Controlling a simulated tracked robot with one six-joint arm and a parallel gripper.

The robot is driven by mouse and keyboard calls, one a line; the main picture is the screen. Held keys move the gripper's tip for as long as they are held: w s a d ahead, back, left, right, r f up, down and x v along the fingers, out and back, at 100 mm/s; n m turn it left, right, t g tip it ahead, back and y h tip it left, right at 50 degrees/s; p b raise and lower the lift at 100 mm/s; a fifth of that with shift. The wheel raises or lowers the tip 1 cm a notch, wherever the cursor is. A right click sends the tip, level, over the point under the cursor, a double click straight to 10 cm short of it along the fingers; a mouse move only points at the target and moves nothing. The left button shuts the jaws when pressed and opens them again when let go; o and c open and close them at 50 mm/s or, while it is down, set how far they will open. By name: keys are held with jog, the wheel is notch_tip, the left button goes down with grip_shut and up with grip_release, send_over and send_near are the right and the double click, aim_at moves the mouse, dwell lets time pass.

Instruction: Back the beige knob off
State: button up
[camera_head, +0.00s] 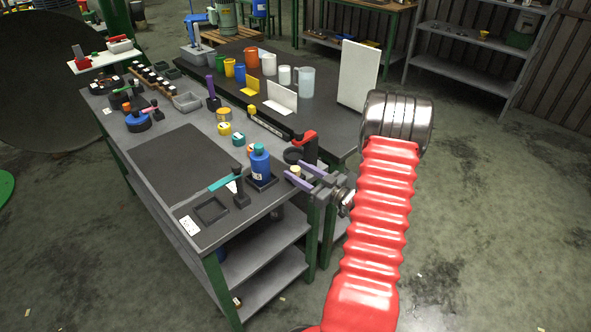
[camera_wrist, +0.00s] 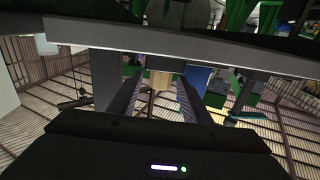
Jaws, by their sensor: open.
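The beige knob (camera_head: 295,169) is a small pale cap near the right edge of the bench, right of the blue bottle (camera_head: 260,163). My gripper (camera_head: 303,175) is open, with its two purple-lined fingers reaching left toward the knob. In the wrist view the beige knob (camera_wrist: 161,79) shows between the tips of my gripper (camera_wrist: 157,88), with a gap to each finger. What the knob sits on is mostly hidden by the dark parts around it, and I cannot tell its depth between the fingers.
A dark stand with a red top (camera_head: 304,142) rises just behind the fingers. Cups and a white panel (camera_head: 358,75) occupy the back bench. Floor to the right is open.

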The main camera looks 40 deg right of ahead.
jog(key=shift+w+a, duration=0.1)
jog(key=shift+w, duration=0.85)
jog(key=c, duration=1)
